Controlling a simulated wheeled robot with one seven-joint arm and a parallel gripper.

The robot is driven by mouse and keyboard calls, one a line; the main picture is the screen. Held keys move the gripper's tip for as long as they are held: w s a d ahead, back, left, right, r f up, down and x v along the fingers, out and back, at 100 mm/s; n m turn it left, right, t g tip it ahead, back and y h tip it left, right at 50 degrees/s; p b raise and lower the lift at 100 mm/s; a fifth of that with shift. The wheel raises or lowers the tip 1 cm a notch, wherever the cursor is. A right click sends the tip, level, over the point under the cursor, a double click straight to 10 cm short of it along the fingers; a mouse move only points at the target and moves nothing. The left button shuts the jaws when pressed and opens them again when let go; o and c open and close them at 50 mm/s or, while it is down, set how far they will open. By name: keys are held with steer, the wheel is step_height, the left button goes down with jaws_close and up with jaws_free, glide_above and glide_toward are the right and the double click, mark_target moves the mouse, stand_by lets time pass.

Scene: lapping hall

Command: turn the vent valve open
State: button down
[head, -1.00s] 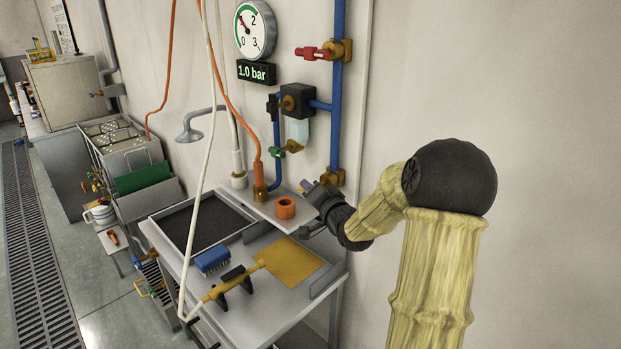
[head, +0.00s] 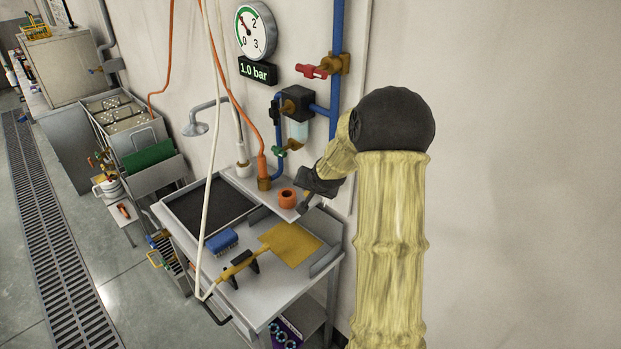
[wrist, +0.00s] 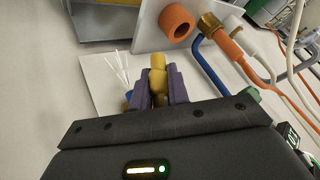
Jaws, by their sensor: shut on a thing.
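My gripper (wrist: 158,92) has its purple fingers shut on a yellow-brass piece (wrist: 157,62), which looks like the vent valve's handle or body. A small blue part shows beside the left finger in the wrist view. In the head view, my gripper (head: 303,204) is low by the wall, just right of an orange ring (head: 287,198). My arm hides the lower end of the thick blue pipe (head: 337,60) there, so the valve itself is not seen. The gauge (head: 255,31) and display (head: 257,71) show about 1.0 bar.
Orange and white hoses hang left of my gripper. The bench (head: 262,298) below holds a blue brush (head: 221,241) and a yellow-handled tool (head: 240,262).

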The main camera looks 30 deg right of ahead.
steer(key=n+g+h+p, duration=0.1)
steer(key=g+p, duration=0.1)
steer(key=g, duration=0.2)
steer(key=shift+g, duration=0.3)
steer(key=shift+h, duration=0.3)
steer(key=c, duration=1.3)
jaws_free()
steer(key=shift+c, duration=0.2)
steer(key=b+v, duration=0.3)
steer(key=v, duration=1.4)
steer(key=shift+r+b, duration=0.25)
steer(key=shift+b, duration=0.05)
